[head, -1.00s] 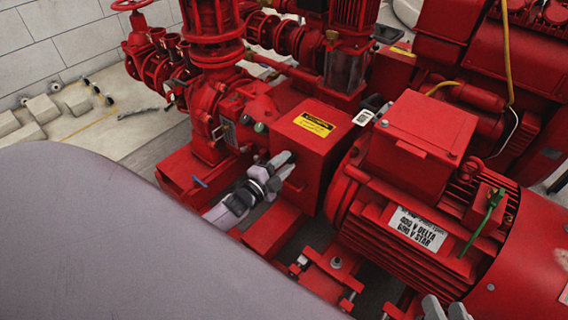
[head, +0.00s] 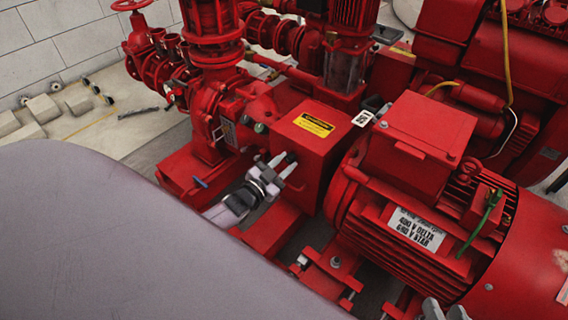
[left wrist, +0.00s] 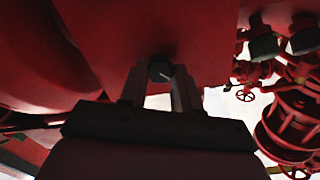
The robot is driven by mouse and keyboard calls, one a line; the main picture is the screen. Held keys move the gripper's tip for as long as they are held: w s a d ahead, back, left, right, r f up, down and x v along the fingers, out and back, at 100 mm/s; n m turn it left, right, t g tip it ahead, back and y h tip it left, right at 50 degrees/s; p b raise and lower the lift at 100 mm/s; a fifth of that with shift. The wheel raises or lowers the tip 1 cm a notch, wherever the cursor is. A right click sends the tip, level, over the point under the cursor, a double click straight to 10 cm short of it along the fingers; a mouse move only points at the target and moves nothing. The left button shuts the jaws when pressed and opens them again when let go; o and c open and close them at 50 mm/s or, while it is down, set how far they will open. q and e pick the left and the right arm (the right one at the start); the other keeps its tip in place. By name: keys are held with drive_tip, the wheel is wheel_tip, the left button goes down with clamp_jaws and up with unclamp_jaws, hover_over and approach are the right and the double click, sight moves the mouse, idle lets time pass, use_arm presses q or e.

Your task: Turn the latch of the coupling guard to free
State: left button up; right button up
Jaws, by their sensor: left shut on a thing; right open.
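The coupling guard (head: 305,142) is a red box with a yellow label on top, left of the motor in the head view. My left gripper (head: 284,161) is at the guard's near left side face. In the left wrist view the latch (left wrist: 160,69), a small dark knob with a light mark, sits between the fingertips of my left gripper (left wrist: 160,80), which is shut on it. In the head view the fingers mostly hide the latch, and its exact angle cannot be told. My right gripper (head: 446,311) is open at the bottom edge, only its finger ends showing.
The red motor (head: 425,225) stands close to the guard's right. The red pump and pipes (head: 215,110) stand to the left and behind. Red base rails (head: 270,232) run below my left gripper. A grey floor shows at the far left.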

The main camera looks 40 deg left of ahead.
use_arm(q)
drive_tip(key=n, duration=0.6)
drive_tip(key=shift+f, duration=0.1)
drive_tip(key=shift+n, duration=1.4)
use_arm(e)
drive_tip(key=shift+w+r, duration=0.1)
drive_tip(key=shift+w, duration=0.1)
drive_tip(key=shift+a, duration=0.1)
drive_tip(key=shift+s, duration=0.1)
use_arm(q)
drive_tip(key=o, duration=1.1)
drive_tip(key=shift+c, duration=0.2)
drive_tip(key=shift+s, duration=0.1)
drive_tip(key=shift+s, duration=0.15)
drive_tip(key=s+p, duration=0.2)
drive_tip(key=s, duration=0.4)
drive_tip(key=shift+s+a, duration=0.25)
drive_tip(key=shift+s, duration=0.15)
use_arm(e)
drive_tip(key=shift+s+d+r+n+h, duration=0.1)
drive_tip(key=shift+s+d+n+h, duration=0.15)
drive_tip(key=shift+d, duration=0.35)
drive_tip(key=shift+s+d+r+n+h, duration=0.15)
drive_tip(key=shift+d+h, duration=0.2)
drive_tip(key=shift+d, duration=0.25)
